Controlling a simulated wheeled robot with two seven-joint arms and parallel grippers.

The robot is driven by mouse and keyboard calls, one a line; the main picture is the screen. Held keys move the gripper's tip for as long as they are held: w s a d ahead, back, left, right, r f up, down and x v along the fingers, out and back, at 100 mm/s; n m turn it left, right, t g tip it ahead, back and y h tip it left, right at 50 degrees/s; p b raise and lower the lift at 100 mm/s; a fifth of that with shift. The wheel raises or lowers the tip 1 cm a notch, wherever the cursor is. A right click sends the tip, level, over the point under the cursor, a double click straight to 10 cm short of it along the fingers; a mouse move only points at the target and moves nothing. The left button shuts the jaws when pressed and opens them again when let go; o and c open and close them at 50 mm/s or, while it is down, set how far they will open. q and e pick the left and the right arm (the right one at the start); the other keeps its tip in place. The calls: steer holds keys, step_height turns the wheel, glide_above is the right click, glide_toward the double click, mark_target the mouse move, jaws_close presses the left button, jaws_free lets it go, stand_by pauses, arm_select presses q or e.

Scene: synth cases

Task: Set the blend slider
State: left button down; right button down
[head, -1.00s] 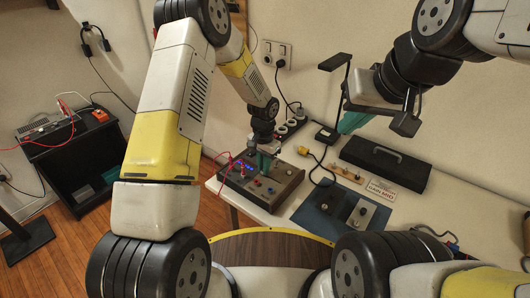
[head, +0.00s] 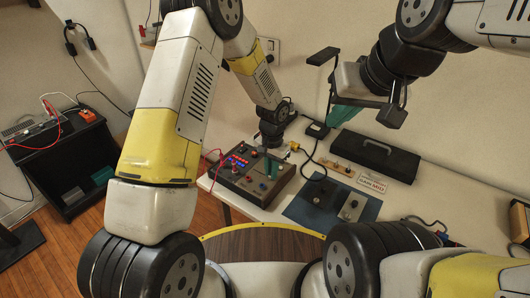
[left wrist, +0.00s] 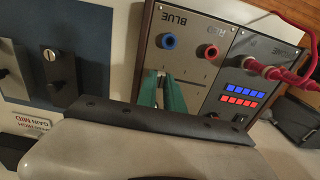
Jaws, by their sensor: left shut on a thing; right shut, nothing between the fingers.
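The brown console (head: 232,183) stands at the left of the table. Its grey panel carries a blue jack and a red jack marked BLUE and RED, and a slider scale (left wrist: 186,72), in the left wrist view. My left gripper (head: 270,166) reaches down to this panel. Its green fingers (left wrist: 160,92) are shut on the slider's knob, which they mostly hide. A lit display (left wrist: 243,95) beside the scale shows a row of blue lights and a row of red lights. My right gripper (head: 346,113) is shut and empty, raised over the back of the table.
A blue mat (head: 300,208) with two small switch plates lies right of the console. A black case (head: 375,155), a wooden strip of knobs and a GAIN MID sign (head: 371,183) lie behind it. Red leads plug into the console's left side. A black cart (head: 70,150) stands at far left.

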arm_select(q)
steer(key=shift+s+d, duration=0.15)
steer(key=c, duration=1.4)
jaws_free()
steer(key=shift+c, duration=0.2)
steer(key=shift+r, duration=3.9)
